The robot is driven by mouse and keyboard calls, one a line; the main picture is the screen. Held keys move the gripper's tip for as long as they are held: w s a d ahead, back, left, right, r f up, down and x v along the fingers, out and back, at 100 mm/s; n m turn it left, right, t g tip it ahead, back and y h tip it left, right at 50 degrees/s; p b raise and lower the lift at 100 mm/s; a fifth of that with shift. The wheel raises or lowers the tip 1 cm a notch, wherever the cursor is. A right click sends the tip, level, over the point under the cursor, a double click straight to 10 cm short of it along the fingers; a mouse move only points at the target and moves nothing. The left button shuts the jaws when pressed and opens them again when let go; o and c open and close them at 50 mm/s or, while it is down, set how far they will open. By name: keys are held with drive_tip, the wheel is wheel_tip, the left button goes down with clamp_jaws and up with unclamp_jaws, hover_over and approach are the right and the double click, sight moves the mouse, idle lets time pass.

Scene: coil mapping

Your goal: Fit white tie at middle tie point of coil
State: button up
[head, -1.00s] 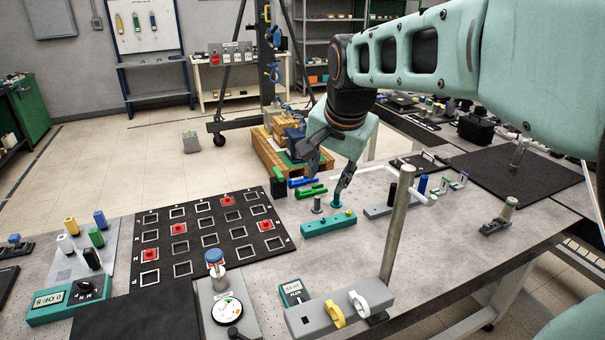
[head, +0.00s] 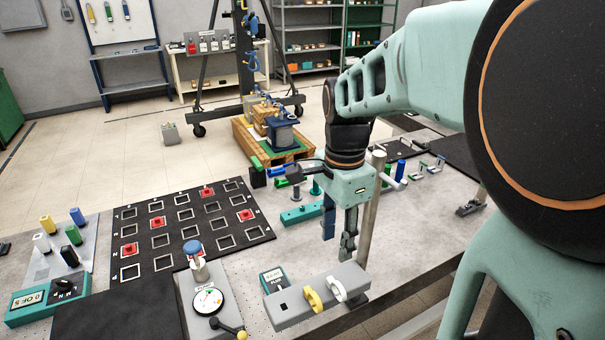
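The white tie (head: 339,288) is a small curved clip on a grey block (head: 279,312) near the front of the table. A yellow tie (head: 313,299) of like shape sits just left of it. My gripper (head: 338,238) points down above and behind the block. Its two fingers are apart with nothing seen between them, and they do not appear to touch the white tie. I cannot clearly make out the coil or its middle tie point in this view. My gripper and arm hide part of the table behind them.
A grey upright post (head: 371,222) stands close to the right of my gripper. A teal block (head: 297,217) is behind it. A small teal meter (head: 272,280) and a dial gauge (head: 208,301) are to the left. A black grid board (head: 128,232) lies further left.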

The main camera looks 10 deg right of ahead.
sight(333, 279)
wheel_tip(333, 279, down, 11)
drive_tip(key=shift+r, duration=0.1)
idle(0.4)
drive_tip(key=shift+c, duration=0.6)
clamp_jaws()
drive_tip(key=c, duration=0.7)
unclamp_jaws()
clamp_jaws()
drive_tip(key=shift+r+p, duration=0.85)
drive_tip(key=shift+r, duration=0.1)
drive_tip(key=shift+s+r+p, duration=0.1)
drive_tip(key=shift+r+p, duration=1.4)
drive_tip(key=shift+r, duration=0.25)
